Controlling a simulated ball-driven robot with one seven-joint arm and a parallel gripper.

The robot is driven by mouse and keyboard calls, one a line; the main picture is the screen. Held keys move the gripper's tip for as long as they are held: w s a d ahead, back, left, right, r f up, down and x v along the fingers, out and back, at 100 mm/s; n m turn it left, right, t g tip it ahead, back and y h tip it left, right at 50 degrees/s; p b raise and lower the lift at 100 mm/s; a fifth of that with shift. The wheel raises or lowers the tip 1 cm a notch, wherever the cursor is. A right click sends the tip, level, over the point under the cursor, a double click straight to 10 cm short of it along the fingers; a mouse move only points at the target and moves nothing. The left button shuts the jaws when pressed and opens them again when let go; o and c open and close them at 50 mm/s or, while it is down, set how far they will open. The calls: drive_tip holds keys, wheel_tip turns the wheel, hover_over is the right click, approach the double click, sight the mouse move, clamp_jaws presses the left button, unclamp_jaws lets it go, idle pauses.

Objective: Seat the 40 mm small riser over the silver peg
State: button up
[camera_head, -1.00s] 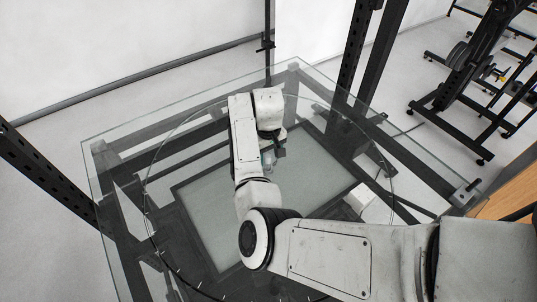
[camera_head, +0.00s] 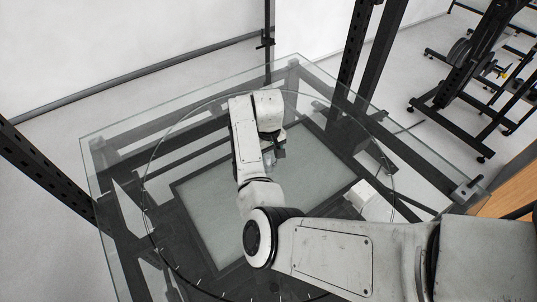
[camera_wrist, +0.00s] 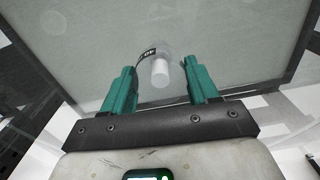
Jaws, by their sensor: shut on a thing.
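My gripper (camera_wrist: 160,90) has teal fingers that are closed on a clear, see-through riser (camera_wrist: 142,92) with a black label reading 40. A pale, whitish cylinder, likely the silver peg (camera_wrist: 159,72), shows between the fingertips in line with the riser. It seems to lie inside or behind the clear wall; I cannot tell whether the riser is around it or how high the riser is. In the head view my gripper (camera_head: 273,156) is small and partly hidden by my wrist, over the turntable's middle. The peg cannot be made out there.
The round glass turntable (camera_head: 330,120) lies on a glass-topped dark frame, with a greyish panel (camera_head: 215,205) under it. A white block-like thing (camera_head: 370,203) shows at the right of the panel. The glass around my gripper looks clear.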

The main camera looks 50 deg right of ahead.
drive_tip(key=shift+f+b, duration=0.35)
drive_tip(key=shift+f, duration=0.4)
drive_tip(key=o, duration=1.2)
drive_tip(key=shift+r, duration=0.1)
wheel_tip(320, 180, up, 11)
drive_tip(key=shift+f+b, duration=0.15)
drive_tip(key=shift+b, duration=0.45)
drive_tip(key=shift+f, duration=0.1)
